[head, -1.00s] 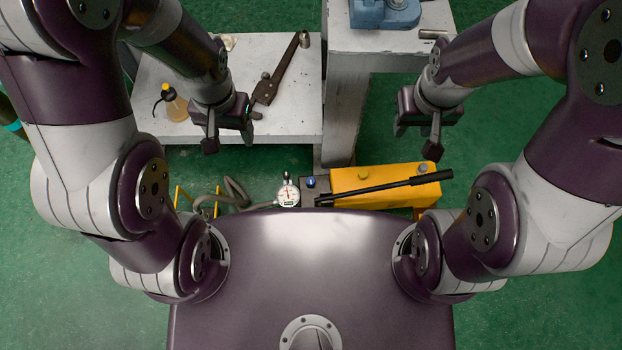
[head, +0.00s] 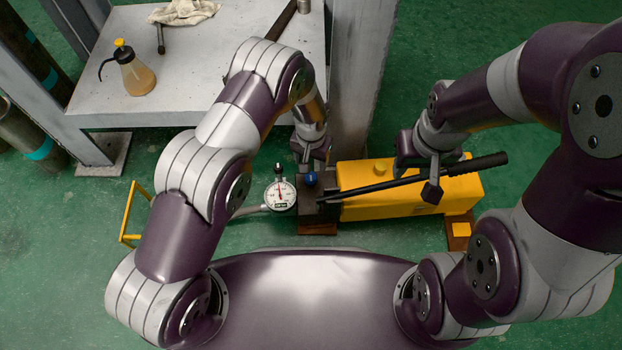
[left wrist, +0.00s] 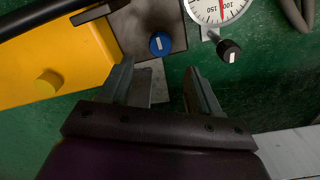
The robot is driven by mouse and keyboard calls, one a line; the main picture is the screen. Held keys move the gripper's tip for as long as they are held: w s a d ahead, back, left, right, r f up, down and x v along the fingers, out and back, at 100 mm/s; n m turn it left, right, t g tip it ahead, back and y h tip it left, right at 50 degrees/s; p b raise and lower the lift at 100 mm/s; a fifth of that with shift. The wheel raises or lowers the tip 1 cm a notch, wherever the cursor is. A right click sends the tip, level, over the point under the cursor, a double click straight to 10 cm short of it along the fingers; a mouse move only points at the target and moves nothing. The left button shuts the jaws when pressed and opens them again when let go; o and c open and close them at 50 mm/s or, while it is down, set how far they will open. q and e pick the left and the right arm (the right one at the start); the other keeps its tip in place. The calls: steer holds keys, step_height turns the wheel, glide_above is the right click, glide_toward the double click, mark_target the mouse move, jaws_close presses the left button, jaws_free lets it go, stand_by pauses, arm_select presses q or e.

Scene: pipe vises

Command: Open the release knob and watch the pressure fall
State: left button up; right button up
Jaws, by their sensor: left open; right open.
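The yellow hand pump (head: 375,205) stands low on the floor, with a dark block (head: 315,205) at its left end. On the block is a blue knob (head: 311,179), also clear in the left wrist view (left wrist: 160,43). A round white gauge (head: 282,197) with a red needle sits to its left, partly cut off in the left wrist view (left wrist: 212,8). A black knob (left wrist: 229,49) sits beside the gauge. My left gripper (left wrist: 157,75) is open and empty, its fingers just short of the blue knob. My right gripper (head: 417,178) is open above the pump.
The pump's long black lever (head: 430,178) slants across its top, close to my right gripper. A white bench (head: 200,75) with an oil can (head: 135,75) stands behind. A yellow frame (head: 130,215) stands at left.

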mark_target(311, 176)
arm_select(q)
step_height(311, 176, down, 8)
steer(key=b, duration=0.4)
steer(key=shift+f, duration=0.1)
arm_select(e)
step_height(311, 176, down, 5)
steer(key=shift+f, duration=0.1)
arm_select(q)
steer(key=c, duration=1)
